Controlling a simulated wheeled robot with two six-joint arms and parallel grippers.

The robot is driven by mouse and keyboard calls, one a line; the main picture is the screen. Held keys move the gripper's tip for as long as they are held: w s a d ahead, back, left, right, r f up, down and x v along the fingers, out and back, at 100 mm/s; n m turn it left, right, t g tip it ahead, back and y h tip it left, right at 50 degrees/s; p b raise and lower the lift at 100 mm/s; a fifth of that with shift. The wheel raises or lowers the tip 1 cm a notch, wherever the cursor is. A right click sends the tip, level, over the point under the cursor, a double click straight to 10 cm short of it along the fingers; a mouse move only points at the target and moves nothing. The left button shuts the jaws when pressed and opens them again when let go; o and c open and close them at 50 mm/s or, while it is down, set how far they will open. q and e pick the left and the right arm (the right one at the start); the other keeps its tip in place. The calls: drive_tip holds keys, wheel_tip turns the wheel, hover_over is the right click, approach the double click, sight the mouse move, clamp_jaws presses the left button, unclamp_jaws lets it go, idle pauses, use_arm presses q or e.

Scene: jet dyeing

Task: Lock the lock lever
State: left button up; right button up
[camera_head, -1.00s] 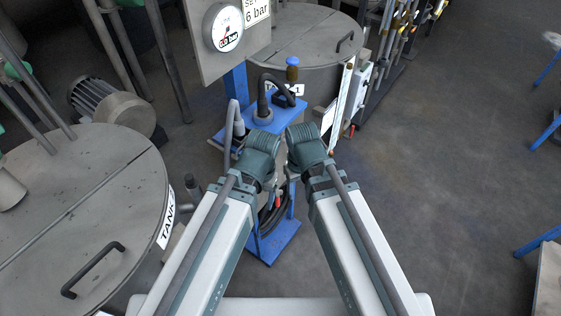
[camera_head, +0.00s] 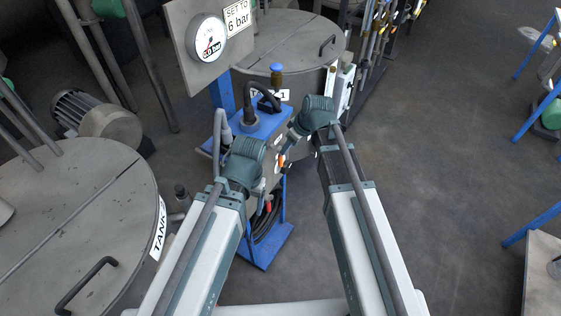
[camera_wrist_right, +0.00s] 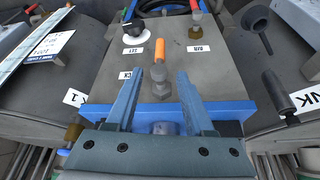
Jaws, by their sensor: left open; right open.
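In the right wrist view, a lever with an orange handle (camera_wrist_right: 159,72) and a grey round pivot sits on a grey panel; its handle points away from my gripper. A small label beside it is partly hidden by a finger, so I cannot confirm its name. My right gripper (camera_wrist_right: 160,100) is open, its fingers either side of the pivot with gaps. In the head view, the right gripper (camera_head: 289,146) reaches down to the panel, and an orange bit (camera_head: 281,160) shows beside it. My left gripper (camera_head: 261,188) is open at the blue cart's near side, mostly hidden by its wrist.
The panel also has a black knob (camera_wrist_right: 133,28) and a red-tipped lever (camera_wrist_right: 195,20). A large tank (camera_head: 75,220) stands left, another tank (camera_head: 290,40) behind.

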sight(281, 158)
drive_tip(key=b+x, duration=0.9)
drive_tip(key=x, duration=0.2)
drive_tip(key=shift+f+b, duration=0.25)
drive_tip(key=shift+b, duration=0.1)
clamp_jaws()
idle(0.9)
